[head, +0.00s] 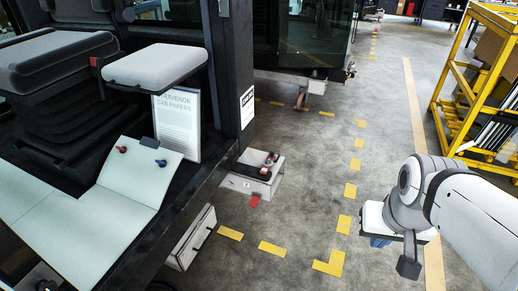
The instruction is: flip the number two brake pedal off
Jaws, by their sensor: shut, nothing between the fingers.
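A small red pedal-like tab (254,201) juts from the lower front of a low grey-white unit (246,185) beside the dark cab post. It seems to point outward and slightly down, but it is too small to read its setting. I cannot read a number two on it. A second grey-white unit (192,238) sits lower left under the cab edge, with no red tab visible. My gripper (408,267) hangs at the right, well away from the red tab, over the floor. It is shut and empty.
The dark cab platform (185,215) fills the left, with a seat (60,60), an armrest (156,66), an open white folder (125,180) and a paper sign (178,125). A yellow rack (455,95) stands at right. Yellow-marked floor between is clear.

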